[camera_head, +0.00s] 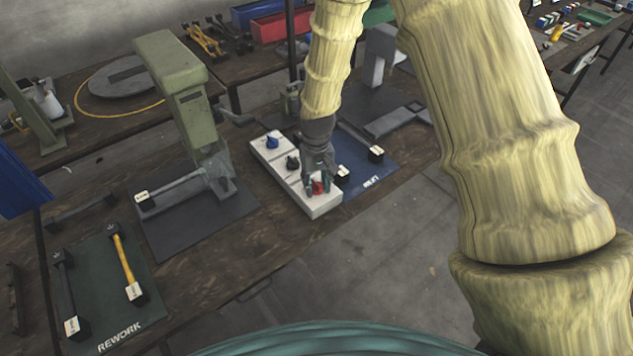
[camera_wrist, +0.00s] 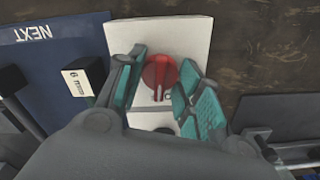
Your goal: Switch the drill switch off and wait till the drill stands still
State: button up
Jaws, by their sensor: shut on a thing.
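A white switch box (camera_head: 323,208) lies on the workbench, with a blue knob (camera_head: 271,142) at its far end, a black knob (camera_head: 292,163) nearer, and a red knob (camera_head: 319,188) at the near end. My gripper (camera_head: 318,184) points down over the near end, shut on the red knob. In the wrist view the red knob (camera_wrist: 158,76) sits between my gripper's teal finger pads (camera_wrist: 163,66), with its white mark toward the wrist. A dark knob (camera_wrist: 164,130) is partly hidden below it. I cannot pick out the drill or tell whether anything is turning.
A green press (camera_head: 165,75) stands left of the box. A blue mat (camera_head: 357,163) with black-headed, labelled tools lies to the right. A green REWORK mat (camera_head: 95,290) with two hammer-like tools lies at the front left. The bench's front edge is close to the box.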

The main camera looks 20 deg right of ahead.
aim_at(318, 183)
jog(key=shift+n, duration=0.6)
jog(key=o, duration=1)
jog(key=shift+d, duration=0.1)
jog(key=shift+o, duration=0.2)
jog(key=shift+r, duration=0.15)
notch_tip(318, 183, up, 12)
jog(key=shift+s+f, duration=0.1)
jog(key=shift+f, duration=0.1)
